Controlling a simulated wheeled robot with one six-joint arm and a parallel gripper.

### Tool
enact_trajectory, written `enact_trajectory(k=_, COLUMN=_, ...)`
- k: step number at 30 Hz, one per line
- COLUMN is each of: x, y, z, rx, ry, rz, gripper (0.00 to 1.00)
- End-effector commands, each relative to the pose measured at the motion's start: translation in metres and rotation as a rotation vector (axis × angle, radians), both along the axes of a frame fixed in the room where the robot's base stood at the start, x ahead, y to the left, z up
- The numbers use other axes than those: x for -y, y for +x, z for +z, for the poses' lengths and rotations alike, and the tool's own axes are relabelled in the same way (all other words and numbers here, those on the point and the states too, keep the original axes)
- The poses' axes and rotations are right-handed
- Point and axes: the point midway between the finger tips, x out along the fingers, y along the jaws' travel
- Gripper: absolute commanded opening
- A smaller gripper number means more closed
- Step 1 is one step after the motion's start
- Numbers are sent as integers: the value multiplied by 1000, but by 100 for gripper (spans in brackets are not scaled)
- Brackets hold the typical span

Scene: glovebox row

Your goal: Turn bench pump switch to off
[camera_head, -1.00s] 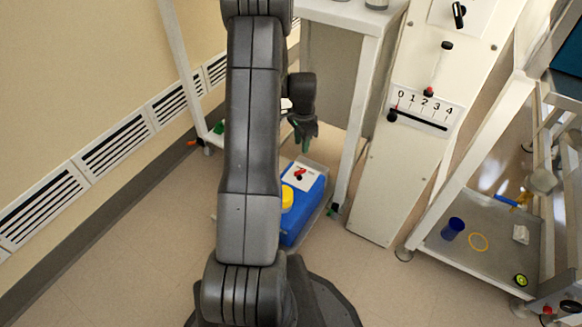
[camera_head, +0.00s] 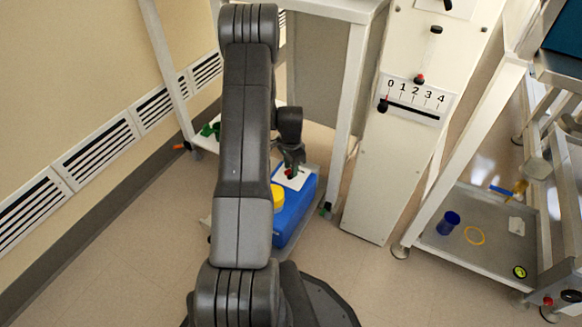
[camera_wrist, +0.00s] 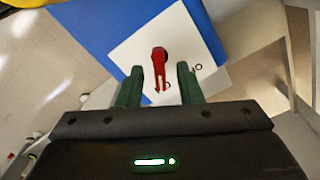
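The bench pump is a blue box (camera_head: 293,222) on the floor tray, with a yellow cap (camera_head: 278,197) and a white plate (camera_head: 303,178) on top. A red switch (camera_wrist: 158,66) sits on the white plate (camera_wrist: 130,48); in the wrist view its pointer is directed toward my gripper. Small marks on the plate beside it are too small to read surely. My gripper (camera_wrist: 161,88) is open, its two green fingertips on either side of the red pointer. Whether they touch it cannot be told. In the head view my gripper (camera_head: 293,168) is just over the plate and hides part of the switch.
A white panel (camera_head: 385,165) with a 0–4 slider scale (camera_head: 416,95) stands right of the pump. A table leg (camera_head: 347,120) is close beside the pump.

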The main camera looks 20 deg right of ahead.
Motion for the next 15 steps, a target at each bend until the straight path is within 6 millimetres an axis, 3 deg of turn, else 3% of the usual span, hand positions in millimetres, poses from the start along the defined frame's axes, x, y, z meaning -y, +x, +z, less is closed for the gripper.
enact_trajectory(k=3, x=0, y=0, z=0, rx=0, ry=0, rz=0, gripper=31)
enact_trajectory(k=8, x=0, y=0, z=0, rx=0, ry=0, rz=0, gripper=0)
enact_trajectory(k=15, x=0, y=0, z=1, rx=0, ry=0, rz=7, gripper=0)
